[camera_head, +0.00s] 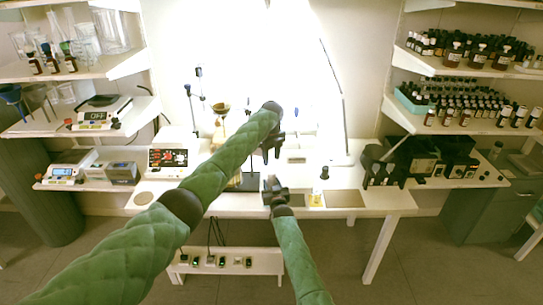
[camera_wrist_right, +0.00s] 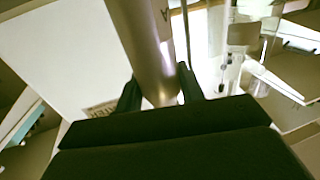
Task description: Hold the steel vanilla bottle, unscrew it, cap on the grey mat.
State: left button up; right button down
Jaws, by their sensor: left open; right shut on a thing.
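A steel bottle (camera_wrist_right: 148,45), a smooth metal cylinder, stands out between the fingers of my right gripper (camera_wrist_right: 160,88) in the right wrist view. That gripper is shut on it. Part of one dark letter shows on its side; the rest of the label is out of view. In the head view my right gripper (camera_head: 275,186) is over the front of the white table, and the bottle cannot be made out there. My left gripper (camera_head: 272,150) is open, above and behind the right one. The cap cannot be made out. A flat grey-tan mat (camera_head: 345,199) lies at the table's right front.
A dark stand base (camera_head: 241,184) is to the left. A display device (camera_head: 168,158) sits at the table's left. Shelves of dark bottles (camera_head: 465,105) flank the right side. The table's front edge (camera_head: 230,213) is near.

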aim_at(271, 173)
pick_arm(q)
jog(key=shift+f, duration=3.75)
